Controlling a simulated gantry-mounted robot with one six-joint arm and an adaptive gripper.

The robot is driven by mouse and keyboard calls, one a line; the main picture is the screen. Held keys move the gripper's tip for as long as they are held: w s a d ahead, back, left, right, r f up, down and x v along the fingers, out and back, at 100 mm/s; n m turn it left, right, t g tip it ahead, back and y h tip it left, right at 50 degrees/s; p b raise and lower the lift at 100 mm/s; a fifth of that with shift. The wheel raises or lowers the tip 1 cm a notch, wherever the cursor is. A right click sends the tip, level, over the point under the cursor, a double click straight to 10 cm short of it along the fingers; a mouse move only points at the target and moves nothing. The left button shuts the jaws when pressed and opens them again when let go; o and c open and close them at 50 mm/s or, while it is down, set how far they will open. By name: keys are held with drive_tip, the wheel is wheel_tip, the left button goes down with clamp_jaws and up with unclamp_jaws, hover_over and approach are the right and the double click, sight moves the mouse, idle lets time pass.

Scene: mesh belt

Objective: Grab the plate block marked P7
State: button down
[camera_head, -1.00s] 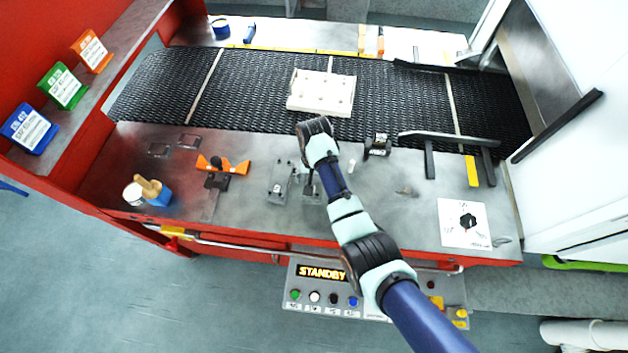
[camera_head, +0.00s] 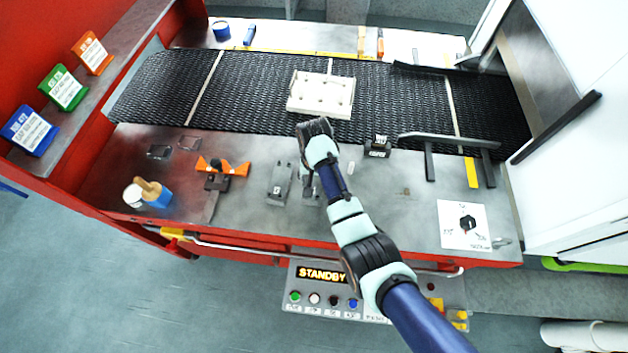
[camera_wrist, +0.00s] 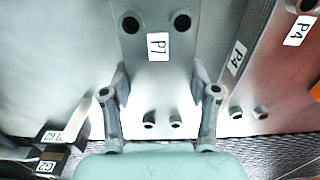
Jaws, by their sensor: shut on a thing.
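The grey metal plate block marked P7 (camera_wrist: 160,72) stands in the middle of the wrist view, with its label and two dark holes facing the camera. The fingers of my gripper (camera_wrist: 160,92) are on either side of it, shut on it. In the head view my arm largely hides this block (camera_head: 309,190), which is at the bench beside the P4 block. The similar block marked P4 (camera_wrist: 236,58) stands close on the right in the wrist view, and left of my arm in the head view (camera_head: 279,186).
An orange-winged holder (camera_head: 222,168) stands left. The mesh belt (camera_head: 262,92) carries a pale holed tray (camera_head: 321,105).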

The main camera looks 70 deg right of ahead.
wheel_tip(320, 180, up, 10)
drive_tip(key=shift+d+f+p, duration=0.1)
drive_tip(key=shift+p, duration=0.7)
wheel_tip(320, 180, up, 10)
drive_tip(key=p, duration=0.8)
drive_tip(key=shift+p, duration=0.3)
